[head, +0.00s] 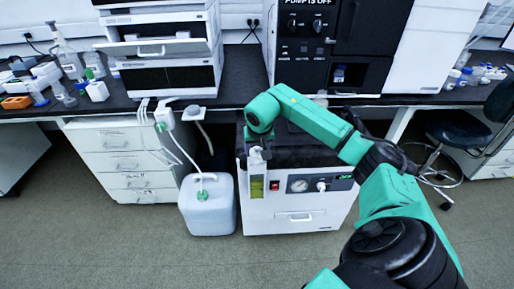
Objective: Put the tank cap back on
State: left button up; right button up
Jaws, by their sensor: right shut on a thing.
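My right arm comes in from the lower right and reaches across the grey-white floor unit. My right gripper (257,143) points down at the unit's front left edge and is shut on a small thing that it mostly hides. A small white piece (256,155) shows just below the fingers; I cannot tell whether it is the tank cap or part of the unit. A yellow-green level window (257,186) is below it on the unit's front (300,215). A white canister (208,215) with a green fitting (203,195) and a tube stands to the left. My left gripper is not in view.
The dark bench (243,75) carries instrument stacks (165,75) and glassware. A white drawer cabinet (118,160) stands left of the canister. A stool (455,130) is at the right. Thin tubes hang above the canister. The floor (130,240) in front is clear.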

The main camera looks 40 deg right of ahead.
dwell(0.8)
jog(key=shift+f+p, duration=0.15)
jog(key=shift+p, duration=0.4)
dwell(1.1)
jog(key=o, duration=1.5)
jog(key=shift+o, duration=0.4)
notch_tip(320, 180, up, 7)
jog(key=p, duration=0.6)
